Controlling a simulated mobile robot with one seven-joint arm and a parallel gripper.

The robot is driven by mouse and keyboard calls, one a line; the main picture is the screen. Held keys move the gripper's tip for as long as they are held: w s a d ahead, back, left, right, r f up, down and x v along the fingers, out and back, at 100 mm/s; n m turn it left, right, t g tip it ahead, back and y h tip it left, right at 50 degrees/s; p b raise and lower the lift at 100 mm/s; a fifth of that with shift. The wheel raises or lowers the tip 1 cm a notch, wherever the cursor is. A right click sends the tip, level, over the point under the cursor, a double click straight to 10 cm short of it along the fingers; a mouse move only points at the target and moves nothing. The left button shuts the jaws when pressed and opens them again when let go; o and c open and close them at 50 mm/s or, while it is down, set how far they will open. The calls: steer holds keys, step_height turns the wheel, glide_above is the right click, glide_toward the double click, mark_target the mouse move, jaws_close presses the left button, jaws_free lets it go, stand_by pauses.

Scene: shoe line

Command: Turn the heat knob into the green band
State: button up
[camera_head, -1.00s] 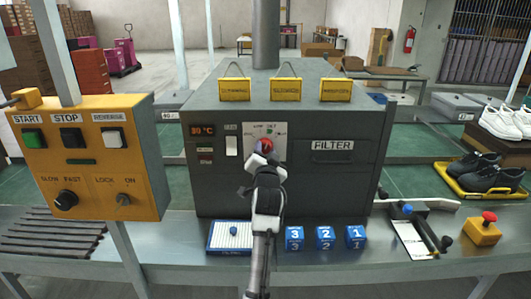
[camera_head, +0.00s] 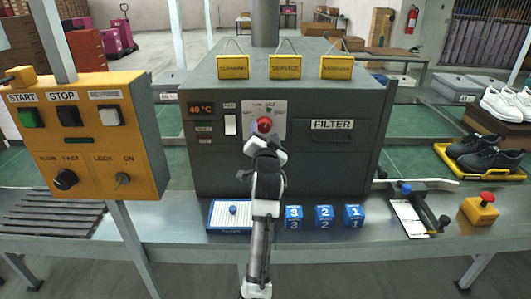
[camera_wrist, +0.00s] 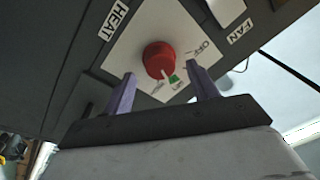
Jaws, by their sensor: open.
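The red heat knob (camera_head: 264,124) sits on a white dial plate on the dark oven's front. In the wrist view the knob (camera_wrist: 156,56) carries a white pointer mark, aimed down and slightly right. The green band (camera_wrist: 174,79) lies right by the pointer's end; I cannot tell whether the pointer is within it. My gripper (camera_wrist: 161,70) is open, its two purple fingers apart, below the knob and on either side of it in that view. The fingers appear clear of the knob. In the head view my gripper (camera_head: 257,136) is just below the knob.
A white switch (camera_head: 230,124) and a red temperature display (camera_head: 201,110) are left of the knob. A FILTER drawer (camera_head: 332,131) is to the right. An orange control box (camera_head: 85,130) stands left.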

steer(key=s+f+b, duration=0.1)
steer(key=s+b, duration=0.2)
steer(key=s, duration=0.8)
steer(key=shift+s, duration=0.4)
steer(key=shift+d+f, duration=0.1)
